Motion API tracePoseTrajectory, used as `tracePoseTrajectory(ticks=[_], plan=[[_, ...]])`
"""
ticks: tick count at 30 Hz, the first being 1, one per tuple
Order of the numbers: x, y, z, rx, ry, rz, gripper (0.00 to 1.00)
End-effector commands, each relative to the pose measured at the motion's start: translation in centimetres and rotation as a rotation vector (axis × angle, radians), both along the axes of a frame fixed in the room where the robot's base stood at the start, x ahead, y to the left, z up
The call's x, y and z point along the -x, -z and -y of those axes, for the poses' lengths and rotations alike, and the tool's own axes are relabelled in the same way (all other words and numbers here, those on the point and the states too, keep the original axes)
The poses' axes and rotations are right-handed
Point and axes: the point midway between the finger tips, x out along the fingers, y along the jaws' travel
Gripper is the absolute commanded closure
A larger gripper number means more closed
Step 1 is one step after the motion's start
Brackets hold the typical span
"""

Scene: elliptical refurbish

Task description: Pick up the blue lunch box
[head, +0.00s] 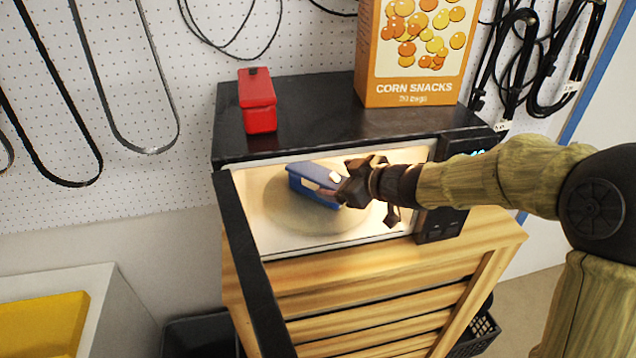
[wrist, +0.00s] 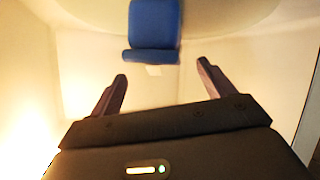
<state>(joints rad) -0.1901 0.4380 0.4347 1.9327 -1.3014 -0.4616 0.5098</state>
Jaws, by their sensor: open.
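The blue lunch box (head: 310,183) lies on the round plate inside the open, lit microwave (head: 285,228). Its right end is partly hidden behind my gripper in the head view. In the wrist view the blue lunch box (wrist: 154,28) is at the top, ahead of and between the lines of the two fingers. My gripper (wrist: 161,72) is open, with nothing between its fingers. It reaches in at the front of the microwave from the right, and the gripper also shows in the head view (head: 366,192). I cannot tell whether a finger touches the box.
A red box (head: 257,100) and a large corn snacks box (head: 412,50) stand on top of the microwave. The open microwave door (head: 250,262) sticks out at the left. The microwave rests on a slatted wooden cabinet (head: 370,310). Cables hang on the pegboard behind.

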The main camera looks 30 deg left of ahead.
Motion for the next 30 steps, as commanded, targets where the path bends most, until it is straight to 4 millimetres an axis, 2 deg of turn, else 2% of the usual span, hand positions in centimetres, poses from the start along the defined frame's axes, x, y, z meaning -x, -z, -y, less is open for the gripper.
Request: tracePoseTrajectory(ticks=[13, 30], plan=[[-1.4, 1.8, -4.5, 0.0, -0.002, 0.0, 0.19], [-1.6, 1.9, -4.4, 0.0, 0.002, 0.001, 0.19]])
